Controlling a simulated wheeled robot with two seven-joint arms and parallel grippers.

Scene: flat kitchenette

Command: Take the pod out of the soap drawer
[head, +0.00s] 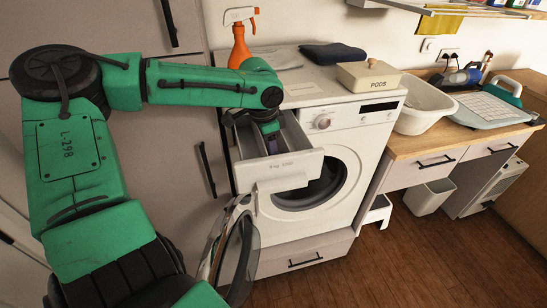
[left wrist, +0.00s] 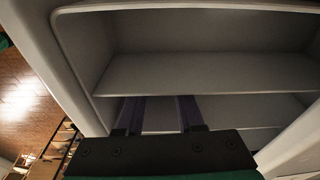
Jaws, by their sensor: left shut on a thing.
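The soap drawer (head: 290,171) is pulled out of the top left of the white washing machine (head: 350,140). My left gripper (head: 272,143) reaches down into it from above. In the left wrist view, the drawer's pale walls and dividers (left wrist: 200,72) fill the picture. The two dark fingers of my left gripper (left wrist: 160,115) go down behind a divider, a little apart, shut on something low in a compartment. Their tips and the pod are hidden there, so I cannot see the pod itself. My right gripper is in neither view.
The washer's round door (head: 235,255) stands open below the drawer. An orange spray bottle (head: 240,38), a dark folded cloth (head: 333,54) and a box marked PODS (head: 368,76) are on top of the washer. A white basin (head: 425,107) stands on the counter to the right.

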